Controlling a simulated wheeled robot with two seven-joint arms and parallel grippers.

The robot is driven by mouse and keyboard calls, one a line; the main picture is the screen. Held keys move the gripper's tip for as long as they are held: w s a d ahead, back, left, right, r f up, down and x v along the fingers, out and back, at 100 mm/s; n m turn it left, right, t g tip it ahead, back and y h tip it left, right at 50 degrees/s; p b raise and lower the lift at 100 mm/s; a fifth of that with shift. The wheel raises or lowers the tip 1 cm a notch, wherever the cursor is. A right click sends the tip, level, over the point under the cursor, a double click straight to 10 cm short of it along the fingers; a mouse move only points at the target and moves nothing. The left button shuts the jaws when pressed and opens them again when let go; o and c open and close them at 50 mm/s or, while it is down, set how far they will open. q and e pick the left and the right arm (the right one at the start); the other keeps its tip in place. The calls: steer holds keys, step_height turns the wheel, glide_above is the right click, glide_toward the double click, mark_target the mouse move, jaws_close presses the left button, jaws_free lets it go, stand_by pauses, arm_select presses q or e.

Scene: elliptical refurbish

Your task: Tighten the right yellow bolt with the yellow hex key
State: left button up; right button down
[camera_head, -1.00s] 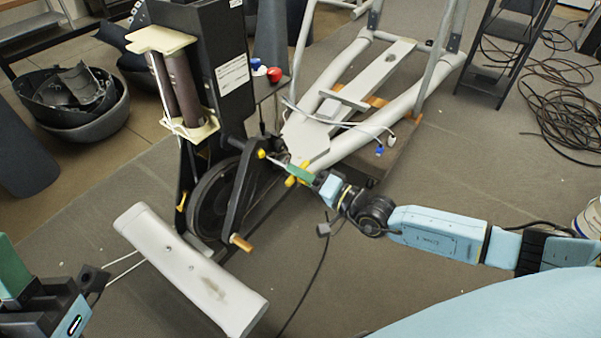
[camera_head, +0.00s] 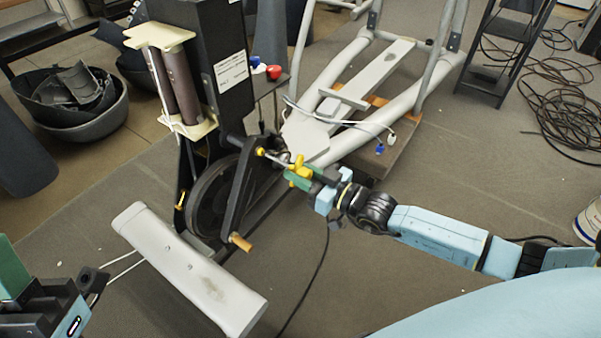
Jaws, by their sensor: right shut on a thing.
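My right gripper (camera_head: 296,174), with green fingers, is shut on the yellow hex key (camera_head: 300,164). The key's yellow handle sticks up from between the fingers. Its silver shaft points left toward a yellow bolt (camera_head: 261,152) at the top of the dark crank arm beside the flywheel. The shaft's tip is at or very near the bolt; whether it is seated is too small to tell. My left gripper (camera_head: 92,282) is at the lower left, away from the bolt, partly cut off; its jaw opening is unclear.
The black machine column (camera_head: 215,50) rises behind the bolt. An orange peg (camera_head: 240,242) sits at the crank's lower end. A grey foot bar (camera_head: 190,268) lies in front. The grey tubular frame (camera_head: 345,120) stands behind my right gripper.

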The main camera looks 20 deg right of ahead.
steer(key=shift+w+a, duration=0.35)
steer(key=shift+w, duration=0.25)
stand_by(2.1)
steer(key=m, duration=1.8)
steer(key=shift+r, duration=0.1)
steer(key=m, duration=1.1)
steer(key=c, duration=1.6)
jaws_free()
steer(key=shift+m, duration=0.7)
jaws_close()
